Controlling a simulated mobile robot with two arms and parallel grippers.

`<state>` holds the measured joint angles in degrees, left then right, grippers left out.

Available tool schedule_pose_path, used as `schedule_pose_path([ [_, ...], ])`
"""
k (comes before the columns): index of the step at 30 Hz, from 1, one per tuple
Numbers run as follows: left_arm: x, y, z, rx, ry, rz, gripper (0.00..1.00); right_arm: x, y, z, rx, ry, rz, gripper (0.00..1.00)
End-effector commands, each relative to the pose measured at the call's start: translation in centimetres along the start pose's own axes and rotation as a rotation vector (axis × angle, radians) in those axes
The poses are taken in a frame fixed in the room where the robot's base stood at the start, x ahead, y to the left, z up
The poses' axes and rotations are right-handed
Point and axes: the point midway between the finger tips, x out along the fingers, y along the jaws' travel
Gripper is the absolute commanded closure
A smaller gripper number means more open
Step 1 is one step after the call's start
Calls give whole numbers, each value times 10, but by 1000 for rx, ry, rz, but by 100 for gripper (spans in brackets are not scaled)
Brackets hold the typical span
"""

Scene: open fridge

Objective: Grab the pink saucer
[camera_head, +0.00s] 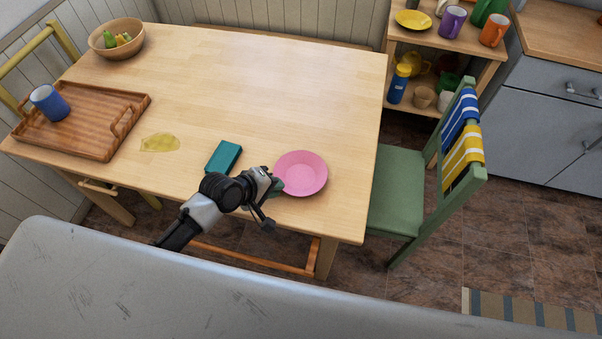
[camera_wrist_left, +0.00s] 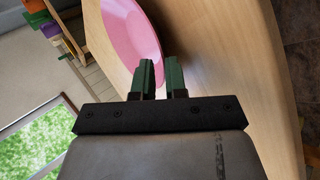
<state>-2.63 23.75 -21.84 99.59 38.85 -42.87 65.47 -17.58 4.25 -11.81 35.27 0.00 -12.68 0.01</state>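The pink saucer (camera_head: 300,172) lies near the front edge of the wooden table, towards its right end. My left gripper (camera_head: 276,187) is at the saucer's near left rim. In the left wrist view the two green fingers (camera_wrist_left: 160,75) stand close together with a narrow gap, and the pink saucer's (camera_wrist_left: 130,32) rim runs into that gap. The fingers look shut on the rim; the contact itself is partly hidden. My right gripper is not in view.
A teal box (camera_head: 223,157) lies just left of the saucer. A yellow translucent item (camera_head: 160,142), a wooden tray (camera_head: 75,146) with a blue mug (camera_head: 49,103) and a fruit bowl (camera_head: 100,46) are further left. A green chair (camera_head: 398,192) stands right. The table's middle is clear.

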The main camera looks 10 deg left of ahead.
Motion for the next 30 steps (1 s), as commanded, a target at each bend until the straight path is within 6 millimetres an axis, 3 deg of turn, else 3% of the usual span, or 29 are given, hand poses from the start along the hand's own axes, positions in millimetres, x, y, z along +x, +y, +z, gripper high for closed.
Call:
schedule_pose_path([
  [3, 18, 0, -1, -1, 0, 0, 87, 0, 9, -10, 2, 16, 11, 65],
  [7, 28, 0, -1, 1, 1, 1, 87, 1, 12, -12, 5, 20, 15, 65],
  [14, 29, 0, -1, 2, 1, 0, 87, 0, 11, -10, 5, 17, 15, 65],
  [17, 29, -1, -1, 1, 1, 0, 100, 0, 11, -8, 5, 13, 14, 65],
  [30, 26, 2, -1, 2, 1, 0, 100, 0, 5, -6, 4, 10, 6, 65],
])
